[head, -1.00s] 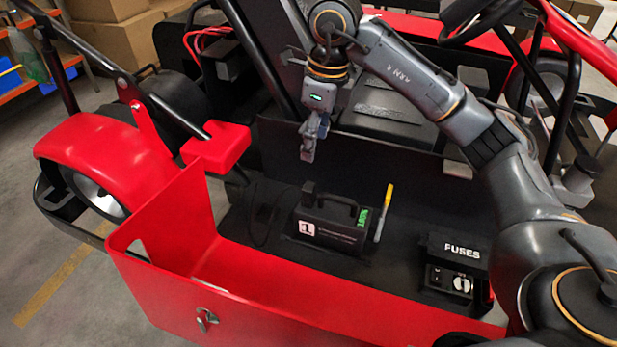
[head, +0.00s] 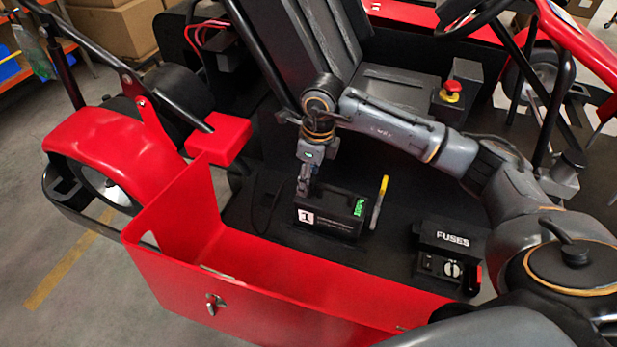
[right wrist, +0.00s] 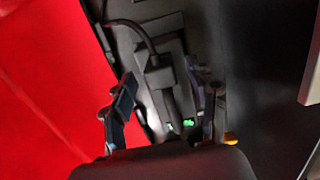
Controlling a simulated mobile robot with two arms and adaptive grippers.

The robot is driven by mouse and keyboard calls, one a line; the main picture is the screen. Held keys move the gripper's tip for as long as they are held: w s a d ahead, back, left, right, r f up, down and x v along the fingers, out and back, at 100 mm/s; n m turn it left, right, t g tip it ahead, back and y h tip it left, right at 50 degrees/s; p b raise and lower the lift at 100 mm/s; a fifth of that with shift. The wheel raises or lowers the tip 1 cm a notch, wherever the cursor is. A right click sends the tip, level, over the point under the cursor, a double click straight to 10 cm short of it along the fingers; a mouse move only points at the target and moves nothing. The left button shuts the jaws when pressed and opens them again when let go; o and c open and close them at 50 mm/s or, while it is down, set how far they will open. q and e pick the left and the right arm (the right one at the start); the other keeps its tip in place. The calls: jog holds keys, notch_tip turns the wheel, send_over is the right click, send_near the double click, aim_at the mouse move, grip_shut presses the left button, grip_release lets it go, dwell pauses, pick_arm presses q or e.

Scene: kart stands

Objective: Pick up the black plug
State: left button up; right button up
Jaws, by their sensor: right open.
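The black plug (right wrist: 159,76) shows in the right wrist view as a dark block with a black cable at its upper end. It is at the top of a black box (head: 345,222) with a handle, a white label and a green display. My right gripper (head: 306,192) points down at the left end of this box and hides the plug in the head view. In the right wrist view my right gripper (right wrist: 162,103) is open, with a finger on either side of the plug. Contact with the plug cannot be told. My left gripper is not in view.
The box stands on the kart's black floor, behind a red side panel (head: 260,300). A yellow-topped marker (head: 379,202) stands right of the box. A fuse box (head: 447,250) is farther right. A black seat (head: 300,50) and red emergency button (head: 452,88) are behind.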

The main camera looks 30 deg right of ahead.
jog(key=shift+w+f, duration=0.15)
jog(key=shift+f, duration=0.35)
jog(key=shift+r, duration=0.1)
grip_shut()
